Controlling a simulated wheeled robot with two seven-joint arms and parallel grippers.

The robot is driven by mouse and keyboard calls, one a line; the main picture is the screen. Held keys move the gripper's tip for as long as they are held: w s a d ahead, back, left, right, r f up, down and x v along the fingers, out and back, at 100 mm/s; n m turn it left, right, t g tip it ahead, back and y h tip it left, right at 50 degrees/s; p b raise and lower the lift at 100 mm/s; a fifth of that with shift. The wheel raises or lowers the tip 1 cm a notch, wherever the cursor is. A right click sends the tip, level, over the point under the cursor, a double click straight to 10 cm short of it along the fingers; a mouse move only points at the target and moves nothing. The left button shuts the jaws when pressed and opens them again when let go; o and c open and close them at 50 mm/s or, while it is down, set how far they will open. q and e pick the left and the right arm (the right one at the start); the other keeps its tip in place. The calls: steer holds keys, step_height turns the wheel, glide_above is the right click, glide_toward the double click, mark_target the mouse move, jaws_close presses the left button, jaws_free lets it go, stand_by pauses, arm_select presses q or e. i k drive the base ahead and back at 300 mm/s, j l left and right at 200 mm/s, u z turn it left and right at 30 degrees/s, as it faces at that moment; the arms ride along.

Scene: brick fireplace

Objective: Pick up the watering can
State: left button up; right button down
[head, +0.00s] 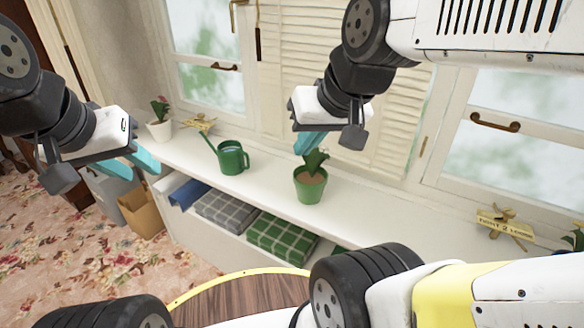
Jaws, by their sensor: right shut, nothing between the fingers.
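A green watering can (231,158) stands upright on the white windowsill shelf (265,187). Its spout points left and its handle is on the right. My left gripper (132,165), with cyan fingers, is to the left of the can and apart from it; the view does not make clear how far its fingers are spread. My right gripper (311,143) is shut and empty. It is to the right of the can, in the picture just over a plant in a green pot (310,186), whose top it partly hides.
A white pot with a flowering plant (159,128) and a yellowish star-like ornament (199,123) stand left of the can. Folded checked cloths (282,238) lie beneath the sill. A round wooden table (240,298) is in front. Another ornament (506,224) is at right.

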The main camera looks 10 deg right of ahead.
mark_target(224, 153)
steer(key=i+j+z, duration=0.1)
steer(key=i+z, duration=0.15)
steer(key=z, duration=0.15)
steer(key=i+j+z, duration=0.2)
steer(key=z, duration=0.25)
steer(key=i, duration=0.1)
